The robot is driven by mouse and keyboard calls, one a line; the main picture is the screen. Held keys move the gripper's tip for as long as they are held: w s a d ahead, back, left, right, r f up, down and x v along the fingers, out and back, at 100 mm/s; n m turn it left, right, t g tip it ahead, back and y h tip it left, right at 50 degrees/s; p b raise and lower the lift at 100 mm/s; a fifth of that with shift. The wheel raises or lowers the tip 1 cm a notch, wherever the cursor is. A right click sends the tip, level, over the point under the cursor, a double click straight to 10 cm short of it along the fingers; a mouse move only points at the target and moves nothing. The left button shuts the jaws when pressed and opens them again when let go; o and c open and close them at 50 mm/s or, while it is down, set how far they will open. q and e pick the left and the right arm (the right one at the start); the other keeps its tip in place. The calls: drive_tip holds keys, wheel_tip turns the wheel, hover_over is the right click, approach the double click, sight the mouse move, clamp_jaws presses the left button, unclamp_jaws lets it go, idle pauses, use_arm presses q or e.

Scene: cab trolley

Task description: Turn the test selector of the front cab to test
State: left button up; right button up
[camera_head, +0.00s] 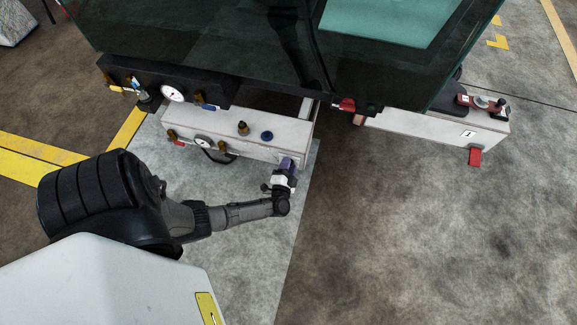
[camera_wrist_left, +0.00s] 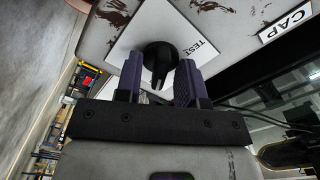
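My left gripper (camera_head: 286,166) is at the right end of a white box (camera_head: 240,128) under the cab in the head view. In the left wrist view a black selector knob (camera_wrist_left: 157,50) sits on a white plate (camera_wrist_left: 128,42) marked TEST (camera_wrist_left: 196,48). Its handle points down in the picture, and the TEST mark is to its right. The purple fingers of the left gripper (camera_wrist_left: 159,66) stand apart, one on each side of the handle, with gaps beside it. In the head view the gripper hides the selector. My right gripper is not in view.
The white box also carries a gauge (camera_head: 203,142), a brass knob (camera_head: 243,128) and a blue knob (camera_head: 267,135). A second gauge (camera_head: 172,93) is on the dark panel at left. Another white box (camera_head: 432,131) is at right. The floor at right is clear. A CAP label (camera_wrist_left: 287,22) shows in the wrist view.

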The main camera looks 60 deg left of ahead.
use_arm(q)
clamp_jaws()
drive_tip(key=n, duration=1.5)
drive_tip(key=n+p, duration=0.1)
drive_tip(key=n, duration=0.7)
drive_tip(key=shift+s+a+n, duration=0.25)
drive_tip(key=shift+a+n, duration=0.05)
drive_tip(key=shift+n, duration=0.4)
idle(0.4)
